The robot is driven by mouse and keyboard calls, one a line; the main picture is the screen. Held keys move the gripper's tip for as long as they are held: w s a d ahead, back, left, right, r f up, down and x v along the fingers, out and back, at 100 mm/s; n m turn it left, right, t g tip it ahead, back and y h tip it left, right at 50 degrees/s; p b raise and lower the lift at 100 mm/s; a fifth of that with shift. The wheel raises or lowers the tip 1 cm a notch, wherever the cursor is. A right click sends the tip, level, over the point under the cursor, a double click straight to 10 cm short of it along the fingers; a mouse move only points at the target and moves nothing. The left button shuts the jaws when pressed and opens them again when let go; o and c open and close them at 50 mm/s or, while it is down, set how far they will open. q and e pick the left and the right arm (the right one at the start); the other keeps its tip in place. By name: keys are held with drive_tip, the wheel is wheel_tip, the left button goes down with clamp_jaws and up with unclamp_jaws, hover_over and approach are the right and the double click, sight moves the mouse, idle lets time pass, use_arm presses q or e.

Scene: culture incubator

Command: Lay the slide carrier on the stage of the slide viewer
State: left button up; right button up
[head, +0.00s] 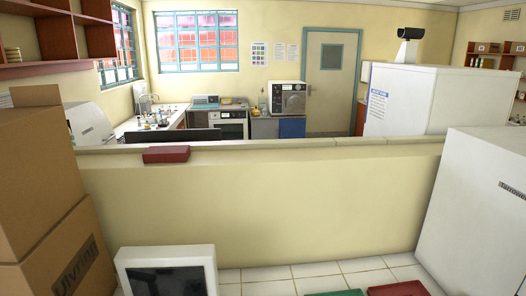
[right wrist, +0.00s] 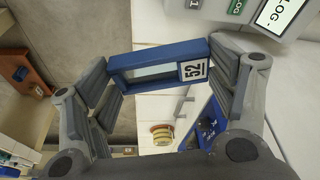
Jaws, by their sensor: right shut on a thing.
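The slide carrier (right wrist: 157,64) is a blue frame with a clear window and a white label with dark marking at its right end. In the right wrist view my right gripper (right wrist: 168,72) is shut on it, with grey fingers at its left and right ends. The carrier is held up above the surfaces behind it. My left gripper is in neither view. I cannot pick out the slide viewer or its stage with certainty in either view.
In the right wrist view a blue item (right wrist: 208,124) and a stack of round dishes (right wrist: 162,134) lie beyond the fingers. A lit screen (right wrist: 283,20) is at top right. The head view shows a low wall (head: 260,200), cardboard boxes (head: 40,150) and a white cabinet (head: 480,205).

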drive_tip(key=a+f, duration=0.3)
drive_tip(key=a, duration=1.6)
drive_tip(key=w+a+r+n+t+y, duration=0.1)
drive_tip(key=w+a+r+n, duration=0.25)
drive_tip(key=a, duration=0.35)
drive_tip(key=w+a+r+n, duration=0.2)
drive_tip(key=a+r+n, duration=0.15)
drive_tip(key=a, duration=0.25)
drive_tip(key=s+a+r+n+t+y, duration=0.15)
drive_tip(key=a+r+n, duration=0.55)
drive_tip(key=a, duration=0.7)
wheel_tip(320, 180, down, 10)
drive_tip(key=b, duration=1)
drive_tip(key=shift+s+r+m+b, duration=0.25)
drive_tip(key=shift+s+m+b, duration=0.05)
drive_tip(key=shift+s, duration=0.1)
drive_tip(key=shift+g, duration=0.25)
